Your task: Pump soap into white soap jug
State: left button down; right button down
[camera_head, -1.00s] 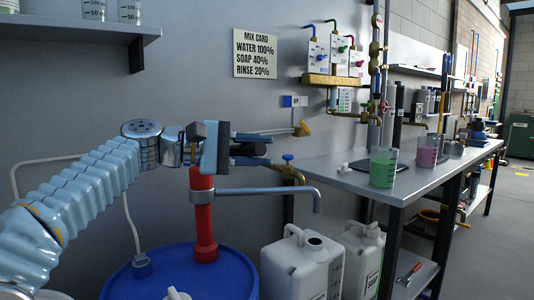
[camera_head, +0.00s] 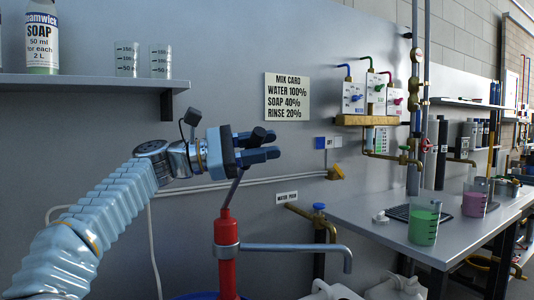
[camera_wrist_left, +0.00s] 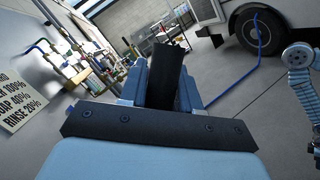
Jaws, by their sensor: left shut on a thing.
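My left gripper (camera_head: 262,145) is shut on the handle of the red drum pump, at the top of its raised thin rod (camera_head: 234,188). The left wrist view shows a black grip (camera_wrist_left: 168,75) between the fingers. The red pump body (camera_head: 225,262) stands upright on the blue drum (camera_head: 205,296), which barely shows. Its grey-blue spout (camera_head: 300,248) reaches right and bends down at its end. Two white jugs, one (camera_head: 335,291) near below the spout and one (camera_head: 398,288) further right, are mostly cut off by the bottom edge.
A grey bench (camera_head: 365,212) on the right carries a beaker of green liquid (camera_head: 424,222) and one of pink liquid (camera_head: 474,200). A shelf (camera_head: 95,84) upper left holds a soap bottle (camera_head: 42,38) and two empty beakers. A mix card (camera_head: 287,97) hangs on the wall.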

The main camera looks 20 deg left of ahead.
dwell(0.4)
pick_arm(q)
jog(key=c, duration=0.9)
grip_release()
jog(key=shift+a, duration=0.1)
jog(key=v, duration=1.3)
jog(key=shift+s+a+f+b, duration=0.1)
jog(key=shift+s+a+b, duration=0.1)
jog(key=shift+a+b, duration=0.15)
